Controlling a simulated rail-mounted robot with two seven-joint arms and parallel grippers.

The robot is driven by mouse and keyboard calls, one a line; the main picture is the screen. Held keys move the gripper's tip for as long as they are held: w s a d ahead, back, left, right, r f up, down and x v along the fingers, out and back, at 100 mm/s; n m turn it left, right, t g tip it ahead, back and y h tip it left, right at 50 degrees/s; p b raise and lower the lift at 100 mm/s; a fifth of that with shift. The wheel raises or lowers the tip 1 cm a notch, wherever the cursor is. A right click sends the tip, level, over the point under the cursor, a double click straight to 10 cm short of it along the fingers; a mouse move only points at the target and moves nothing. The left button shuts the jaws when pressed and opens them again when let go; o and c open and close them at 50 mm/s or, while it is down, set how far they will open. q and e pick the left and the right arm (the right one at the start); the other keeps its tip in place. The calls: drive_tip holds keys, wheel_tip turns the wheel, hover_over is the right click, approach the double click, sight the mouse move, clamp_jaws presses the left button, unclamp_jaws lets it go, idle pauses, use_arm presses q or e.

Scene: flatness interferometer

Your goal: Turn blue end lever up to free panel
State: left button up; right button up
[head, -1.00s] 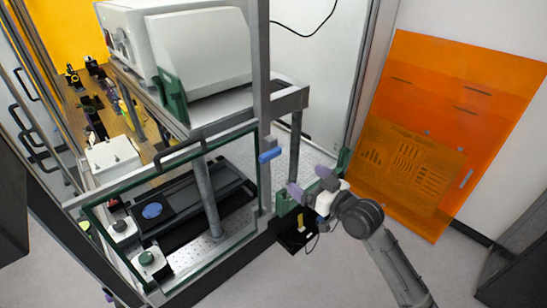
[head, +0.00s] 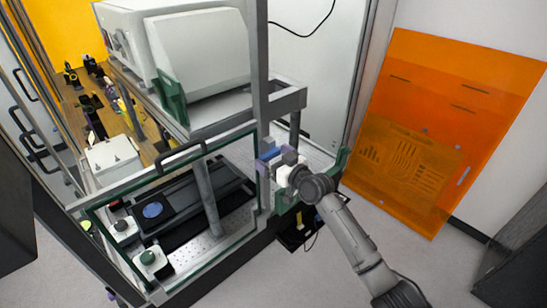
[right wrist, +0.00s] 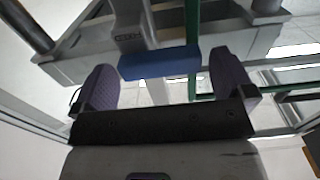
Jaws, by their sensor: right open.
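The blue end lever (head: 268,151) sits on the frame post at the right end of the green-edged clear panel (head: 232,226). In the right wrist view the blue lever (right wrist: 160,63) lies crosswise between the fingertips, below a grey bracket marked "OPEN". My right gripper (head: 270,160) is at the lever. Its two purple-padded fingers (right wrist: 168,85) are open, one on each side of the lever's ends; I cannot tell whether they touch it. The gripper partly hides the lever in the head view. My left gripper is not in view.
Inside the panel are a black stage (head: 190,195) and a grey column. An orange sheet (head: 450,120) leans on the wall at right. Floor is free in front.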

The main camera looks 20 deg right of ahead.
drive_tip(key=shift+w, duration=0.15)
drive_tip(key=shift+c, duration=0.4)
drive_tip(key=c, duration=0.7)
